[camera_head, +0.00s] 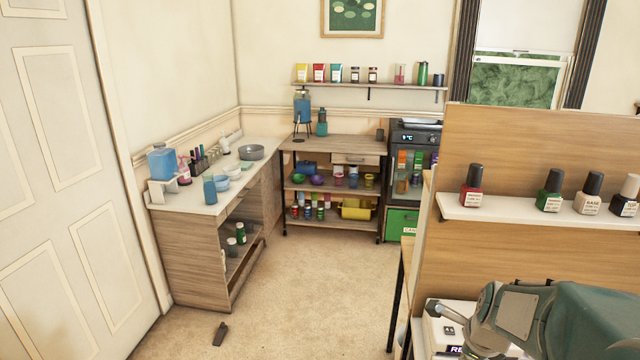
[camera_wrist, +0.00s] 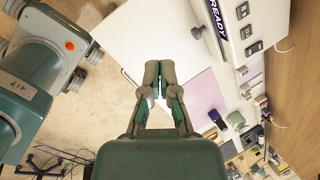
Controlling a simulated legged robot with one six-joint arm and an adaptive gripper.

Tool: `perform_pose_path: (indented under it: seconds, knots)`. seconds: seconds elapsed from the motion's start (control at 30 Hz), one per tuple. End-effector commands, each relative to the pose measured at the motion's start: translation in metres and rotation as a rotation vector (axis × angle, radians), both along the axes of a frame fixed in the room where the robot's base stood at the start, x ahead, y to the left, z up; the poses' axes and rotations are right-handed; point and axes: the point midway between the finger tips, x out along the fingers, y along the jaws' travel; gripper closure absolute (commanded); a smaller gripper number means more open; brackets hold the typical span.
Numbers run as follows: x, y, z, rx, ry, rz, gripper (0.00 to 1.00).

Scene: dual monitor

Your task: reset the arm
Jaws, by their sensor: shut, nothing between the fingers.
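My gripper (camera_wrist: 160,72) shows in the middle of the wrist view, its two dark fingers shut together with nothing between them. It is over a white tabletop (camera_wrist: 135,40). Part of my green and grey arm shows at the lower right of the head view; the fingertips cannot be made out there. A white device (camera_wrist: 232,25) marked "READY", with several buttons, is at the upper right of the wrist view, close to my gripper. Its edge also shows beside my arm in the head view (camera_head: 437,325).
A wooden panel (camera_head: 545,155) with a white shelf (camera_head: 500,213) of several small bottles stands just behind my arm. A purple sheet (camera_wrist: 203,98) lies on the tabletop. A counter (camera_head: 180,203) and a shelf cart (camera_head: 330,144) stand farther off. The carpet (camera_head: 310,290) between is mostly clear.

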Motion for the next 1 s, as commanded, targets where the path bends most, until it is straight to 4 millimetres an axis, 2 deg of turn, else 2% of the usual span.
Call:
perform_pose_path:
  seconds: [0.03,0.1,0.3,0.5,0.7,0.83,1.0]
  knots:
    - [-0.004,0.014,0.014,-0.042,-0.01,0.129,1.0]
    - [-0.012,0.031,0.029,-0.104,-0.016,0.315,1.0]
    - [-0.042,0.075,0.065,-0.29,-0.03,0.835,1.0]
    - [-0.079,0.115,0.092,-0.501,-0.041,1.344,1.0]
    - [-0.119,0.142,0.107,-0.72,-0.044,1.814,1.0]
    - [-0.137,0.151,0.111,-0.823,-0.041,2.014,1.0]
    - [-0.144,0.153,0.111,-0.866,-0.035,2.104,1.0]
